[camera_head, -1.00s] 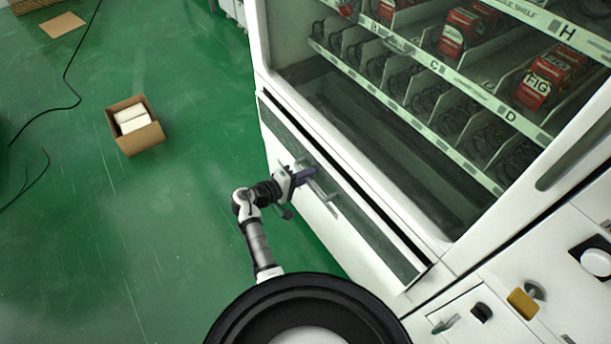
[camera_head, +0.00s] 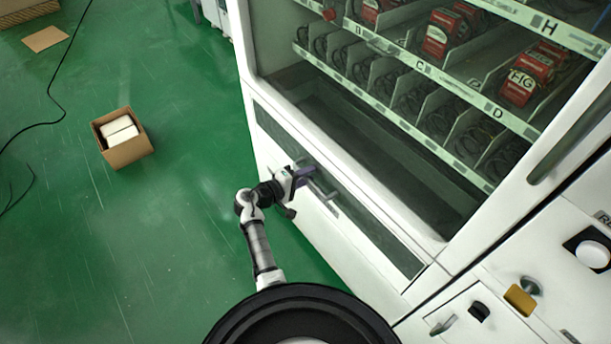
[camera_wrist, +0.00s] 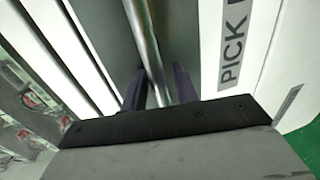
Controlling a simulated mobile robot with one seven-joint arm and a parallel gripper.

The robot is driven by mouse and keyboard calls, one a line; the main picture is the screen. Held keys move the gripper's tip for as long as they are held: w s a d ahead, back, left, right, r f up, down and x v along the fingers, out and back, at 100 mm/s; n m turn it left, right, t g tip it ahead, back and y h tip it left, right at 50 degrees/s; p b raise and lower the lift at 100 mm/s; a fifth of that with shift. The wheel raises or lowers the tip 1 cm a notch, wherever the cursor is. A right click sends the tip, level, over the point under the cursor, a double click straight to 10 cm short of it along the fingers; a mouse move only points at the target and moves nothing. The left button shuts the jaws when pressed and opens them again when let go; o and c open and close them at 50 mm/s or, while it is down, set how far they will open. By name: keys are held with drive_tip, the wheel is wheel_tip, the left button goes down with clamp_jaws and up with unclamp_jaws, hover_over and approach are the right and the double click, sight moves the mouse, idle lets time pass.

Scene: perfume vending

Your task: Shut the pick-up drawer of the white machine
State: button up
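The white machine (camera_head: 345,262) stands at the right with its glass-fronted pick-up drawer (camera_head: 350,218) low on its front. The drawer front looks flush or nearly flush with the frame, with no wide dark gap along its top edge. A metal bar handle (camera_head: 325,196) sticks out from the drawer, and it also shows in the wrist view (camera_wrist: 147,45). My gripper (camera_head: 304,174) is at this handle. In the wrist view its two dark fingers (camera_wrist: 159,88) stand close on either side of the bar. Their contact with the bar is partly hidden by the gripper body.
An open cardboard box (camera_head: 124,148) with white items stands on the green floor at left. A black cable (camera_head: 62,85) lies beyond it. A white panel with a knob (camera_head: 592,255) and a small handle adjoins the machine at right.

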drive_tip(key=shift+r, duration=0.2)
drive_tip(key=b+v, duration=0.2)
drive_tip(key=v, duration=1.1)
drive_tip(key=shift+s+a+b, duration=0.25)
drive_tip(key=shift+a+b, duration=0.05)
drive_tip(key=shift+a, duration=0.05)
drive_tip(key=shift+f, duration=0.1)
